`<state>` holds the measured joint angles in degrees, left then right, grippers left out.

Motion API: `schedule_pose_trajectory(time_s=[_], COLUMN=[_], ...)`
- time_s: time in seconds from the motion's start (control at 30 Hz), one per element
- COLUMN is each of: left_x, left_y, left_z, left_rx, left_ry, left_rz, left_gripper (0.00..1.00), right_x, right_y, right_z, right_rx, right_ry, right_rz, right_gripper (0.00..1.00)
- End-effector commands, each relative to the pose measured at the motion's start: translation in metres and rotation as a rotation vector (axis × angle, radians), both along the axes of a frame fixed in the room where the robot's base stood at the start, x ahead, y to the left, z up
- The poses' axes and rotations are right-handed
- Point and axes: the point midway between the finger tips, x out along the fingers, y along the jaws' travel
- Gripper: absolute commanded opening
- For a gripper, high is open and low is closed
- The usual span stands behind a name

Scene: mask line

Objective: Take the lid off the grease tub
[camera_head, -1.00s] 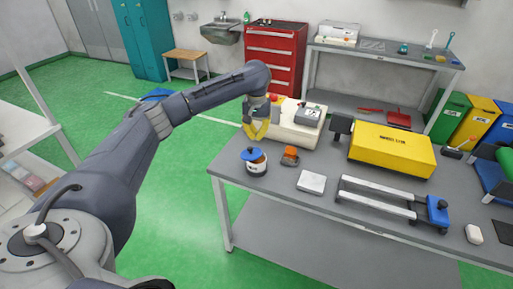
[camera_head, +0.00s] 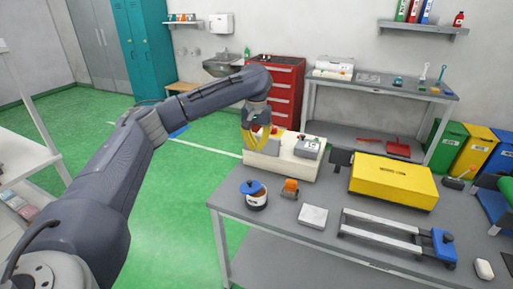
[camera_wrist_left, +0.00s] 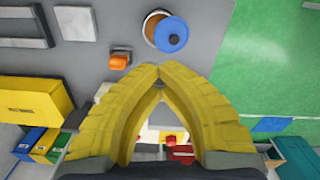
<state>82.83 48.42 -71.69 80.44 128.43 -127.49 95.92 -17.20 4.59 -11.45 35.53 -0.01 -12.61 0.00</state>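The grease tub (camera_head: 257,202) is a small white tub with a dark label and brown contents, standing at the near left corner of the grey workbench. Its blue lid (camera_head: 250,187) sits off-centre on top, leaving part of the brown contents exposed. In the left wrist view the lid (camera_wrist_left: 172,35) covers part of the tub (camera_wrist_left: 149,23). My left gripper (camera_head: 250,149) is above and behind the tub, apart from it. In the left wrist view its yellow fingertips (camera_wrist_left: 160,68) meet with nothing seen between them. My right gripper is not in view.
A cream machine (camera_head: 288,163) stands behind. A yellow box (camera_head: 393,183) and a railed fixture (camera_head: 385,229) occupy the bench's right.

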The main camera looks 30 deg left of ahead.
Motion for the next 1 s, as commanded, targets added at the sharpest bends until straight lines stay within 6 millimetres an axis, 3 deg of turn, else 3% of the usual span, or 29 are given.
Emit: schedule_pose_trajectory(time_s=[0.13, 0.8, 1.0], left_x=[0.0000, 0.0001, 0.0000], left_y=[0.0001, -0.0002, -0.0001], left_z=[-0.0001, -0.0004, -0.0004], left_rx=[0.000, 0.000, 0.000], left_ry=[0.000, 0.000, 0.000], left_rz=[0.000, 0.000, 0.000], left_gripper=[0.01, 0.79, 0.80], right_x=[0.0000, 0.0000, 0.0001], right_y=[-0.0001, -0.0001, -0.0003], right_z=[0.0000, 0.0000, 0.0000], right_rx=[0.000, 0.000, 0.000], right_ry=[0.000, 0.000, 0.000], right_rz=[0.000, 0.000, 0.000], right_gripper=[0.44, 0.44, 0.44])
